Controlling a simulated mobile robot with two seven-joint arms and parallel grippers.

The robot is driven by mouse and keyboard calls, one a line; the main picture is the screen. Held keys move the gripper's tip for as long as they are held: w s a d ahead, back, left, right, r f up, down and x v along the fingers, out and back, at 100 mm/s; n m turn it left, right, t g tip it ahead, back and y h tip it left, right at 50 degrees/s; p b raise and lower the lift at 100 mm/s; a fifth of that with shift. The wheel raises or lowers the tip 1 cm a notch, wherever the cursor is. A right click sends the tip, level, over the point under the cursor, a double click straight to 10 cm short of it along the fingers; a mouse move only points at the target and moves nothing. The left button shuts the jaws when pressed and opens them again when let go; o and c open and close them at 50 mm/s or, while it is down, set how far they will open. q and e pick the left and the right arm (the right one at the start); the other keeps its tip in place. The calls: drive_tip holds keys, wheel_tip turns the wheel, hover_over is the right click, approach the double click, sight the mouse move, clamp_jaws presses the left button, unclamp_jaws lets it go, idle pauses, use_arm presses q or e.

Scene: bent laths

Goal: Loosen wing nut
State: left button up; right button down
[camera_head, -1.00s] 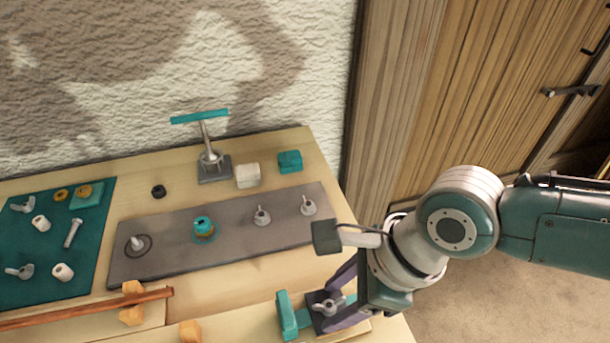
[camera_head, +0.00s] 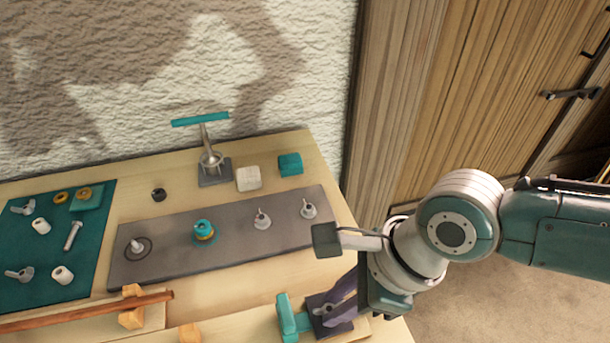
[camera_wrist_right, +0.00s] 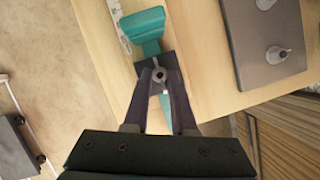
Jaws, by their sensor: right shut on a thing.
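The wing nut sits on a dark square plate (camera_head: 345,325) of a teal clamp-like fixture (camera_head: 290,318) at the table's front. In the right wrist view its small grey round centre (camera_wrist_right: 159,75) shows between my fingertips, and its wings are mostly hidden. My right gripper (camera_head: 331,306) is shut on the wing nut; it also shows in the right wrist view (camera_wrist_right: 160,82), with dark fingers on both sides of the nut. The fixture's teal end block (camera_wrist_right: 143,25) lies just beyond the plate. My left gripper is out of view.
A grey strip (camera_head: 170,262) with several upright studs and fittings lies behind the fixture. A teal mat (camera_head: 50,237) with loose hardware lies at left. A wooden rod (camera_head: 80,311) rests on orange blocks. A teal-handled stand (camera_head: 208,160) stands at the back.

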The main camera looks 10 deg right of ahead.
drive_tip(key=shift+r+n+g+p, duration=0.1)
drive_tip(key=shift+n+g+p, duration=0.3)
drive_tip(key=shift+n+p, duration=0.5)
drive_tip(key=shift+w+n+g, duration=0.1)
drive_tip(key=shift+n+g, duration=0.2)
drive_tip(key=shift+n, duration=0.4)
drive_tip(key=shift+w+n, duration=0.1)
drive_tip(key=shift+n, duration=0.5)
drive_tip(key=n, duration=0.1)
drive_tip(key=n+g+b, duration=0.1)
drive_tip(key=shift+w+f+n, duration=0.1)
drive_tip(key=shift+f+n, duration=0.15)
drive_tip(key=shift+n, duration=0.05)
drive_tip(key=n+b, duration=0.1)
drive_tip(key=n, duration=0.1)
drive_tip(key=n+g+b, duration=0.1)
drive_tip(key=shift+w+n+g+b, duration=0.15)
drive_tip(key=shift+n+g+b, duration=0.15)
drive_tip(key=shift+n, duration=0.1)
drive_tip(key=n+b, duration=0.1)
drive_tip(key=n, duration=0.1)
drive_tip(key=n+g+h+b, duration=0.1)
drive_tip(key=n, duration=0.1)
drive_tip(key=shift+w+a+h+b, duration=0.1)
drive_tip(key=shift+a+h+b, duration=0.1)
drive_tip(key=shift+h+b, duration=0.1)
drive_tip(key=shift+n+g+h+b, duration=0.35)
drive_tip(key=shift+n+b, duration=0.25)
drive_tip(key=shift+n, duration=0.7)
